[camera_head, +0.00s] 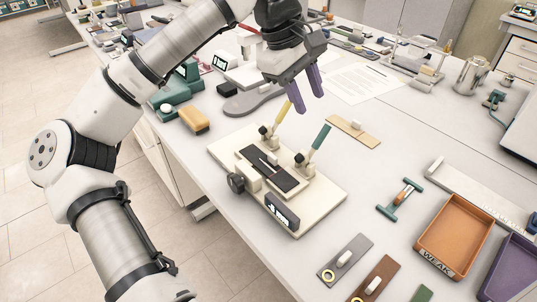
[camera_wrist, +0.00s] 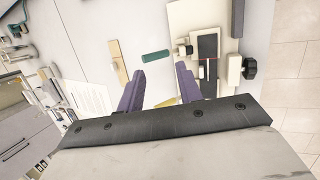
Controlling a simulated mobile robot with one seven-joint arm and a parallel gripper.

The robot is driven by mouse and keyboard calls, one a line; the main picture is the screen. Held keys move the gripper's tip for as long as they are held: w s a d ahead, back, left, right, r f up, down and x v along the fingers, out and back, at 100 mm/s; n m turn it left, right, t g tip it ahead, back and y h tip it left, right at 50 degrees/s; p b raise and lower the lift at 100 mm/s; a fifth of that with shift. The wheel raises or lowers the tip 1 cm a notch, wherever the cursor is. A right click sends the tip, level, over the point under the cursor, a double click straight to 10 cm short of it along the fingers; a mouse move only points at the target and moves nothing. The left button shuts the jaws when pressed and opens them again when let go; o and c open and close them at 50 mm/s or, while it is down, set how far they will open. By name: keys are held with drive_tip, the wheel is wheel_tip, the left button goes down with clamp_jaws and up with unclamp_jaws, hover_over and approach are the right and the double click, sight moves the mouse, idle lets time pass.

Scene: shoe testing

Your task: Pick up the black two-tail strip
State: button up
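A black strip (camera_head: 268,168) lies in a cream clamping fixture (camera_head: 225,152) on the table. A thin light line runs along its middle, and clamp parts cover some of it. The strip also shows in the wrist view (camera_wrist: 207,47), right of my fingers. My gripper (camera_head: 310,104) has two purple fingers, spread apart with nothing between them. It is in the air above the far side of the fixture, apart from the strip. In the wrist view my gripper (camera_wrist: 160,72) also looks open and empty.
The fixture has an upright yellow handle (camera_head: 283,113) and a teal handle (camera_head: 320,137) close to the strip, plus a dark side knob (camera_head: 236,183). A tan plate (camera_head: 353,132) lies to the right. An orange tray (camera_head: 455,236) stands at the lower right.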

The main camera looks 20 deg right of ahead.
drive_tip(key=w+a+f+t+y, duration=0.1)
drive_tip(key=w+a+f+y, duration=0.2)
drive_tip(key=w+a+y, duration=0.1)
drive_tip(key=p, duration=0.2)
hover_over(271, 154)
drive_tip(key=f, duration=0.8)
drive_tip(key=shift+d+f, duration=0.1)
drive_tip(key=shift+d, duration=0.15)
drive_tip(key=shift+s+a+f+p, duration=0.15)
drive_tip(key=shift+f+p, duration=0.3)
drive_tip(key=shift+f, duration=0.9)
drive_tip(key=shift+w+a+f+p, duration=0.1)
drive_tip(key=shift+f+p, duration=0.35)
drive_tip(key=shift+f, duration=0.9)
drive_tip(key=shift+c, duration=0.3)
clamp_jaws()
